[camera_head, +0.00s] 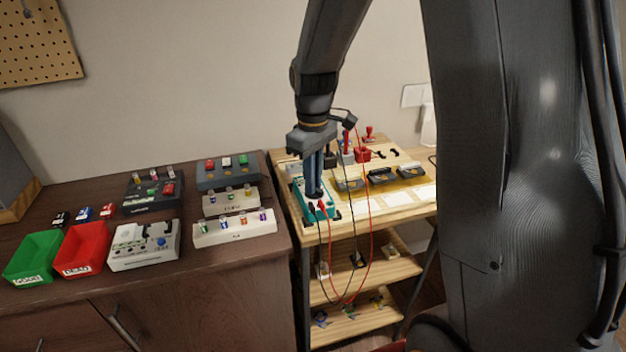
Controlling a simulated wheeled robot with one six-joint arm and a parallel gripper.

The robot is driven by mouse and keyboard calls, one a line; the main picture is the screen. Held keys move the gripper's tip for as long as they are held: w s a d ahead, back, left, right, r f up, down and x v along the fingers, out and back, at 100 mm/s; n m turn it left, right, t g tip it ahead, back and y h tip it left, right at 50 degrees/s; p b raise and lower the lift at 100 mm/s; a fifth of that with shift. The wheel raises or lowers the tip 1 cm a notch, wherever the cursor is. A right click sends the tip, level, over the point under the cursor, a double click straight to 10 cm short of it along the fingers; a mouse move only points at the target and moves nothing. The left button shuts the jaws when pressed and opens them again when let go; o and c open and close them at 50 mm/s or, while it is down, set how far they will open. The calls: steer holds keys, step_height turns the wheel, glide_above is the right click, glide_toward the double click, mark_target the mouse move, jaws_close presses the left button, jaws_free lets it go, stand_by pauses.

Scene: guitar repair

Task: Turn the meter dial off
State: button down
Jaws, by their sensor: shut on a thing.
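The meter (330,208) is a teal-edged box lying near the front left corner of the wooden bench. My gripper (315,194) points straight down over it, with its fingertips at the dark round dial (312,195) on the meter's face. The fingers are close together and shut on the dial. They hide most of the dial, so its pointer and setting cannot be read. A red lead and a black lead run from the meter's front and hang over the bench edge.
Black modules (382,176), a red clamp (363,155) and other tools stand right of and behind the meter. A dark cabinet (262,248) at left holds a green bin (32,257), a red bin (82,249) and several boxes. The hanging leads (368,262) cross the lower shelves.

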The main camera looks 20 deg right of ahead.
steer(key=shift+m, duration=0.3)
steer(key=m+p, duration=0.2)
steer(key=shift+r+m, duration=0.1)
steer(key=shift+m, duration=0.2)
steer(key=shift+d+m+p, duration=0.1)
steer(key=shift+m+p, duration=0.55)
steer(key=shift+m, duration=1.15)
steer(key=c, duration=1.8)
jaws_free()
steer(key=shift+c, duration=0.2)
step_height(320, 180, up, 8)
steer(key=b, duration=0.1)
steer(key=shift+f, duration=0.2)
